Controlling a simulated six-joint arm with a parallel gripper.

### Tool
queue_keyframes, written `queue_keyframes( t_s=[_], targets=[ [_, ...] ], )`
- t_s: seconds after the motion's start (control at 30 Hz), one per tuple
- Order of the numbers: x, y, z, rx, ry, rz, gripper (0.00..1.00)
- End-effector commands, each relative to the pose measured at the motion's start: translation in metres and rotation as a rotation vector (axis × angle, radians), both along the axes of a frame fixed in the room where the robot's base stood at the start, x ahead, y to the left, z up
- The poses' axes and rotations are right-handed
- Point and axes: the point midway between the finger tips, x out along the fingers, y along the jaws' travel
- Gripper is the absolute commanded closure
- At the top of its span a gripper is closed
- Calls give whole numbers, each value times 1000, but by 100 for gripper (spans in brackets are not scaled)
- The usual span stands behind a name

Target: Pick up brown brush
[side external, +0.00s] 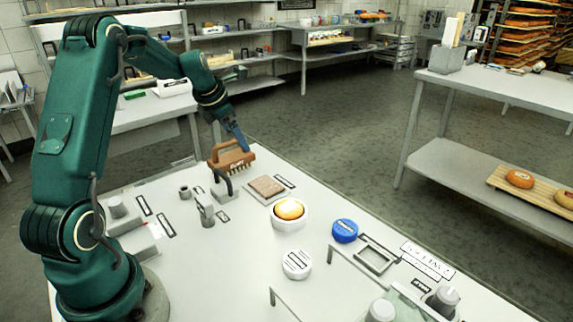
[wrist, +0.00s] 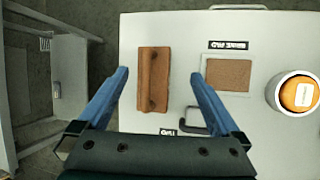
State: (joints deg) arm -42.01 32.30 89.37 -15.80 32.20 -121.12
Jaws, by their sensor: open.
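My gripper (side external: 240,144) is just above and behind the brush in the side view. In the wrist view my gripper (wrist: 160,75) is open, with gaps on both sides of the brush. I cannot tell whether the fingertips are level with it.
A brown square pad (side external: 267,186) lies right of the brush. Farther right are a white bowl with an orange cheese (side external: 289,210), a blue round item (side external: 344,230) and a white round item (side external: 297,263). Small metal fittings (side external: 205,209) stand on the left.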

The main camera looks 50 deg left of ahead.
Motion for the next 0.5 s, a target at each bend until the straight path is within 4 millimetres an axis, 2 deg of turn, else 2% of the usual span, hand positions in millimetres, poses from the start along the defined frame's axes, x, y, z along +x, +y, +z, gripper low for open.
queue_keyframes(
  t_s=[0.03, 0.1, 0.2, 0.5],
  targets=[
    [-6, 8, -12, -18, 19, 23, 0],
    [-13, 13, -22, -34, 38, 44, 0],
    [-17, 18, -29, -42, 45, 59, 0],
    [-5, 24, -58, -40, 45, 54, 0]
  ],
)
